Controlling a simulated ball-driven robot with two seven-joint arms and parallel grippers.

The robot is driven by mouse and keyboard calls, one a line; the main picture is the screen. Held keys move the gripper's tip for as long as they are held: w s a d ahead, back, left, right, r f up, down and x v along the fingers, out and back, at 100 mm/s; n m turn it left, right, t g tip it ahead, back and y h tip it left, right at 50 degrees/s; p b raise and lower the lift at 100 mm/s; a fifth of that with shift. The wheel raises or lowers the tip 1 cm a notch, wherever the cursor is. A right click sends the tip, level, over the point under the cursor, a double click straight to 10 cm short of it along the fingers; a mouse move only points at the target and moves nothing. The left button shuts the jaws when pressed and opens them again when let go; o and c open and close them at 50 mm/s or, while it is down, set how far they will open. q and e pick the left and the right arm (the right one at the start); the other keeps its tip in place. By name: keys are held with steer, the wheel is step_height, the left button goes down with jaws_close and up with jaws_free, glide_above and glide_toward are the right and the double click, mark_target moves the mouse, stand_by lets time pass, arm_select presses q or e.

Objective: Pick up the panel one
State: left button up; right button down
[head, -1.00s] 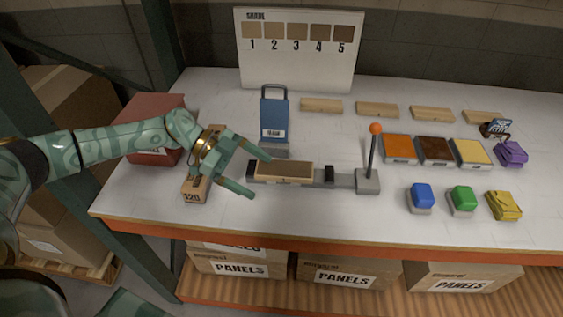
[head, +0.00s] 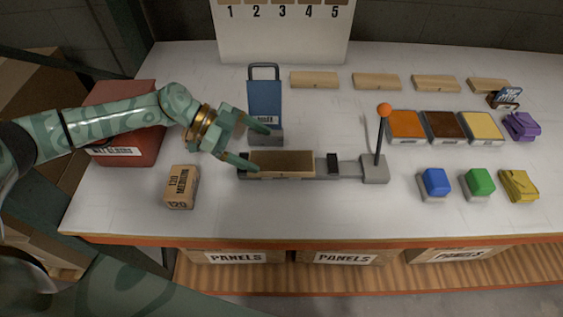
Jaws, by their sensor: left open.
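A wooden panel (head: 283,165) lies in the grey clamp fixture (head: 349,170) near the middle of the table. My left gripper (head: 264,148) is open and empty. Its fingers point right at the left end of the clamped panel, one fingertip in front of the blue-handled tool and the other by the panel's left edge. Whether it touches the panel is not clear. My right gripper is out of view.
A brown 120 sanding block (head: 181,187) and a red box (head: 122,147) stand at left. The blue tool (head: 265,103) is behind the fixture. An orange-knobbed lever (head: 383,111) rises at its right. Colour pads (head: 406,127) and blocks (head: 435,182) fill the right. The front middle is clear.

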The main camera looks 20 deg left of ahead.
mark_target(280, 161)
arm_select(q)
steer(key=b+x, duration=0.1)
steer(key=x, duration=0.1)
steer(key=s+b+x, duration=0.1)
steer(key=x, duration=0.1)
steer(key=shift+d+f, duration=0.2)
steer(key=shift+d, duration=0.2)
steer(key=shift+w+d+f, duration=0.1)
steer(key=shift+w+d, duration=0.05)
steer(key=shift+d, duration=0.1)
steer(key=shift+c, duration=0.9)
steer(key=c, duration=1)
